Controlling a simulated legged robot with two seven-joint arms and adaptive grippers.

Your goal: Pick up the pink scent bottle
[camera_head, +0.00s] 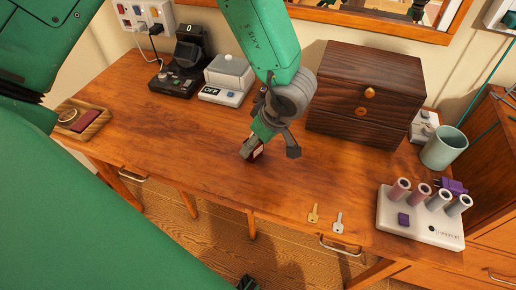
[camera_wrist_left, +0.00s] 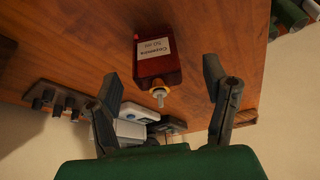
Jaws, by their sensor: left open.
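A small dark red bottle with a white label (camera_wrist_left: 157,55), a gold collar and a pale nozzle shows in the left wrist view, ahead of and between the fingers. It looks deep red rather than pink. In the head view the bottle (camera_head: 258,152) stands on the wooden desk, partly hidden by my gripper. My left gripper (camera_head: 271,151) is open over it, fingers pointing down. In the wrist view, the left gripper (camera_wrist_left: 161,75) has its fingers wide apart with gaps on both sides of the bottle. I do not see my right gripper.
A dark wooden drawer box (camera_head: 365,92) stands behind right. A grey-white device (camera_head: 228,76) and a black device (camera_head: 181,62) stand behind left. A white holder with several tubes (camera_head: 420,222) and a mug (camera_head: 443,148) are right.

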